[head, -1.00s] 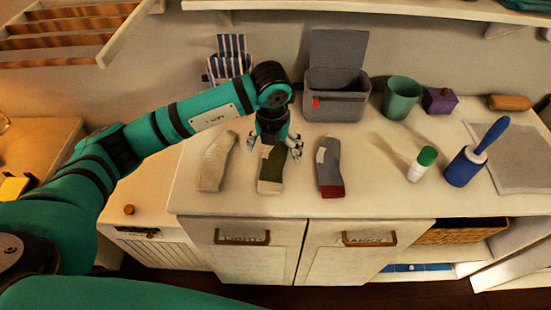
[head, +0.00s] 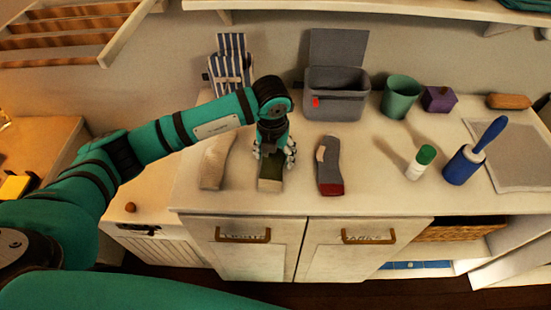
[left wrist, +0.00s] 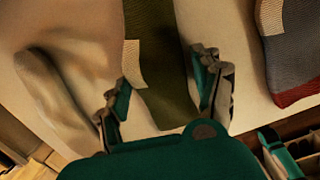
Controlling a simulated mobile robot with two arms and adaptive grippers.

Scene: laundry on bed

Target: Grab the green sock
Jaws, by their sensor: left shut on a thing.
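The green sock (head: 270,175) lies on the white counter between a pale sock and a grey one. It is dark green with a pale patch, and its upper part is hidden under my left gripper (head: 272,158). In the left wrist view, the green sock (left wrist: 168,60) runs between the two fingers of my left gripper (left wrist: 160,85). The left gripper is shut on the sock, pointing down at the counter. My right gripper is in no view.
The pale sock (head: 214,162) lies to the left and the grey sock with a red end (head: 330,165) to the right. A grey lidded bin (head: 336,105) and a small striped chair (head: 231,70) stand behind. A green-capped bottle (head: 420,163) and lint roller (head: 465,165) stand further right.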

